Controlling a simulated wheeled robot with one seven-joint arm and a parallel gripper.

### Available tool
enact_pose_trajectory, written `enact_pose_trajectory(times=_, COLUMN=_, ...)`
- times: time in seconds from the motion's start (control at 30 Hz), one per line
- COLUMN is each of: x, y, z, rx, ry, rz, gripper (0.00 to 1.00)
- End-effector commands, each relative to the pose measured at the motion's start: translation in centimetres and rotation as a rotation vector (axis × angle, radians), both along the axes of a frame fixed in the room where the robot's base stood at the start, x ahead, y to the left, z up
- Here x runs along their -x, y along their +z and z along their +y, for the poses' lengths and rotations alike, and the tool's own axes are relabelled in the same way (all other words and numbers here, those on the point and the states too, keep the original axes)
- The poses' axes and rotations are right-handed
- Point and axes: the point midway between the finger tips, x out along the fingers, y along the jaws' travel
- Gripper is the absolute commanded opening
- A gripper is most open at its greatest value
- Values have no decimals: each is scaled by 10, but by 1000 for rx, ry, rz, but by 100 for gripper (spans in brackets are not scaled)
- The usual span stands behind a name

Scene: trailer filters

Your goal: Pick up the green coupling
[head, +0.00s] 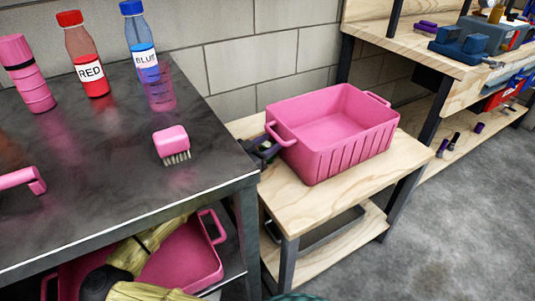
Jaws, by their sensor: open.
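I cannot make out a green coupling for certain. A dark teal-green curved edge (298,297) is cut off at the bottom of the head view, and I cannot tell what it is. My gripper (263,150) seems to be the dark shape at the left end of the pink bin (352,147) on the low wooden bench. It is open, with no held thing visible. The black table's corner hides part of it. My olive-yellow arm (146,240) shows at the lower left and passes under the tabletop.
The black table (100,200) holds a pink brush (171,142), a red bottle (88,60), a blue bottle (140,40) and a pink stacked cylinder (25,75). Another pink bin (212,225) sits below. A wooden workbench (400,40) with tools stands at right. Floor at lower right is clear.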

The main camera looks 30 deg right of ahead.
Motion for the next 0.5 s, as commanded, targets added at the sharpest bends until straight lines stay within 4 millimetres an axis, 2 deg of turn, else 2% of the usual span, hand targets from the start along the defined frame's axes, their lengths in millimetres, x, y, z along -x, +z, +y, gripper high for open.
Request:
enact_pose_trajectory(times=0.23, x=0, y=0, z=0, rx=0, ry=0, rz=0, gripper=40)
enact_pose_trajectory(times=0.4, x=0, y=0, z=0, rx=0, ry=0, rz=-1, gripper=9)
enact_pose_trajectory(times=0.5, x=0, y=0, z=0, rx=0, ry=0, rz=-1, gripper=5)
